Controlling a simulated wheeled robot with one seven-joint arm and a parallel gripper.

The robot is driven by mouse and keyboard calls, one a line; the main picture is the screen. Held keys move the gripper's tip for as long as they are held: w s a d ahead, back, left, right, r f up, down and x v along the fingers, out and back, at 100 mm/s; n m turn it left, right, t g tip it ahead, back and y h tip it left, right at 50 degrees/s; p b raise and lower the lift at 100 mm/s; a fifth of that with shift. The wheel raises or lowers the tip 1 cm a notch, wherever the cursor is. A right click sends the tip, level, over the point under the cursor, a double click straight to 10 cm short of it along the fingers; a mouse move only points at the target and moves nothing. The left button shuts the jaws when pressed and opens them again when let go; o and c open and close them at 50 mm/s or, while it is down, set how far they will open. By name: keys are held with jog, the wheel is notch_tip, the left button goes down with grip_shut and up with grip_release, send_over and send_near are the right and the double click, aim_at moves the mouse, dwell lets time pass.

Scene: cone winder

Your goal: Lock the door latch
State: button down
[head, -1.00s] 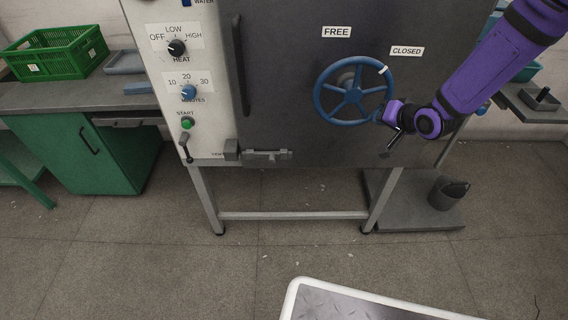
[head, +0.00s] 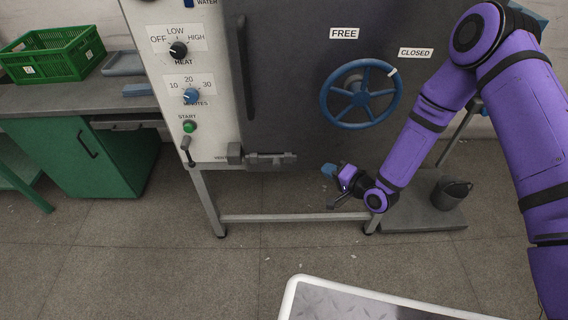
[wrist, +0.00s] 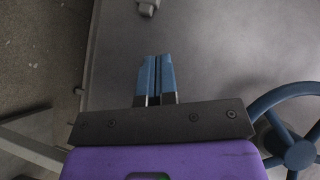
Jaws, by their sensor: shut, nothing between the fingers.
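The door latch (head: 270,160) is a grey sliding bolt at the lower left of the dark door (head: 290,110). A grey keeper block (head: 235,153) sits just left of it on the pale front panel. I cannot tell whether the bolt reaches into the keeper. A small grey part (wrist: 147,7), perhaps of the latch, shows at that view's top edge.
A blue handwheel (head: 361,95) is on the door above my gripper; its white mark is towards the CLOSED label (head: 415,53). A long door handle (head: 245,68) stands above the latch. A crank lever (head: 187,152) hangs left of the keeper. A frame bar (head: 290,217) runs below.

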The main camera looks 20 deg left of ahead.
jog(key=shift+s+a+f+m+y, duration=0.2)
jog(key=shift+s+a+f, duration=0.2)
jog(key=shift+f, duration=0.1)
jog(key=shift+s+a+f+m+y, duration=0.2)
jog(key=shift+s+a+f, duration=0.15)
jog(key=shift+f, duration=0.15)
jog(key=shift+w, duration=0.1)
send_near(259, 159)
jog(key=w+d, duration=0.1)
jog(key=w, duration=0.1)
jog(key=w+d, duration=0.1)
jog(key=d, duration=0.1)
jog(key=shift+w+d+f, duration=0.1)
jog(key=shift+w+f, duration=0.15)
jog(key=shift+w, duration=0.1)
jog(key=shift+s+a+f, duration=0.15)
jog(key=shift+a+f, duration=0.05)
jog(key=shift+a, duration=0.4)
jog(key=shift+s+a, duration=0.25)
jog(key=shift+a, duration=0.65)
jog(key=shift+s+a, duration=0.25)
jog(key=shift+a, duration=0.65)
jog(key=shift+s+a, duration=0.25)
jog(key=shift+a, duration=0.65)
